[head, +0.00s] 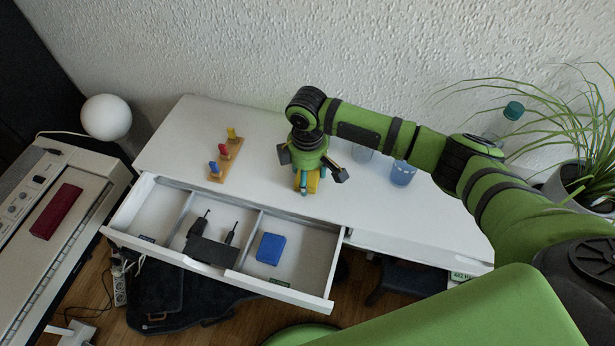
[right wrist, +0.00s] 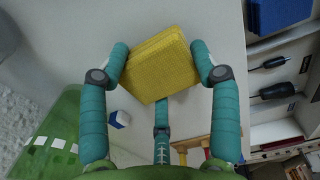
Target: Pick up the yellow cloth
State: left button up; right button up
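The yellow cloth (right wrist: 160,66) is a folded, square pad. In the right wrist view it lies between the teal fingers of my right gripper (right wrist: 160,65). The two side fingertips bend inward against its left and right edges, and a third finger meets its lower edge. My right gripper appears shut on it. In the head view my right gripper (head: 307,183) points down over the white desk, and a bit of the yellow cloth (head: 313,182) shows beside the fingers. I cannot tell whether the cloth still touches the desktop. My left gripper is not in view.
A wooden rack (head: 226,160) with coloured pieces stands left of the gripper. A blue cup (head: 402,174) stands to the right; a plant (head: 575,180) stands at far right.

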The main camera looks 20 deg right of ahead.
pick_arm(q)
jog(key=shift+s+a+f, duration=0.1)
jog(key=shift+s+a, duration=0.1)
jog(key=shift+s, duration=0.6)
